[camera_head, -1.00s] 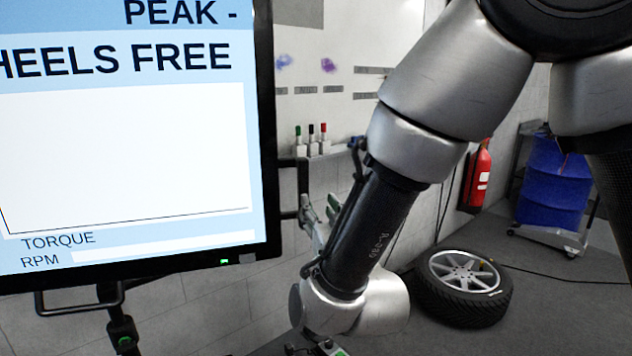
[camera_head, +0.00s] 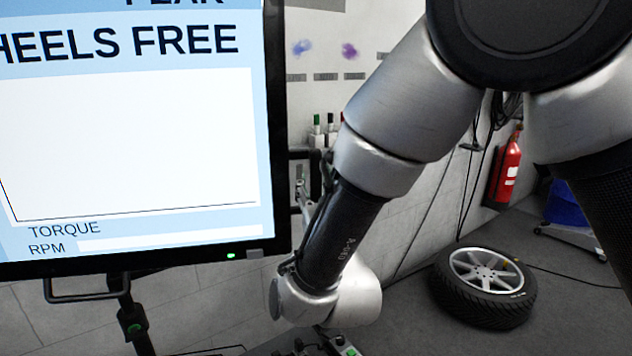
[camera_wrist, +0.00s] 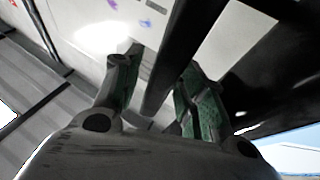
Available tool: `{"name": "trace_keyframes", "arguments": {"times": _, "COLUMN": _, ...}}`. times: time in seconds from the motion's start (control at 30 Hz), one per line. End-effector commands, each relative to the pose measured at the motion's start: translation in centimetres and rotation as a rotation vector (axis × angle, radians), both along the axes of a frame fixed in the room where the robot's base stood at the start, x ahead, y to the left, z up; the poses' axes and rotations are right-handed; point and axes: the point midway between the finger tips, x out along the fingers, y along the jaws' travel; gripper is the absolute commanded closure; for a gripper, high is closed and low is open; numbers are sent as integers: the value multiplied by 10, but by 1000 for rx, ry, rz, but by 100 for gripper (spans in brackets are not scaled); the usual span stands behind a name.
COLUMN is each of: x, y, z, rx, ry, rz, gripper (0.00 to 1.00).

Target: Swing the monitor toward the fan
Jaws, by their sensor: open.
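The monitor (camera_head: 130,140) fills the left of the head view, upright in a black frame, its screen reading "WHEELS FREE", "TORQUE" and "RPM". A dark handle (camera_head: 309,154) sticks out at its right edge. My gripper is mostly hidden behind my forearm there, with a bit of finger by the handle. In the wrist view my gripper (camera_wrist: 159,72) is open, its green-padded fingers on either side of a dark bar (camera_wrist: 182,55), which looks like the handle. I cannot tell whether they touch it. The monitor's dark back or edge shows at right. No fan is identifiable.
A tyre (camera_head: 452,294) lies on the floor at the right. A red fire extinguisher (camera_head: 507,170) hangs on the wall, with a blue cart (camera_head: 567,207) beyond it. Markers (camera_head: 317,126) stand by a whiteboard behind the monitor. A black stand (camera_head: 131,318) rises under the monitor.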

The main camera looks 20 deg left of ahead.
Motion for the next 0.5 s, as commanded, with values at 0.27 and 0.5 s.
{"name": "trace_keyframes", "arguments": {"times": 0.27, "x": 0, "y": 0, "z": 0, "rx": 0, "ry": 0, "rz": 0, "gripper": 75}}
{"name": "trace_keyframes", "arguments": {"times": 0.5, "x": 0, "y": 0, "z": 0, "rx": 0, "ry": 1, "rz": 0, "gripper": 100}}
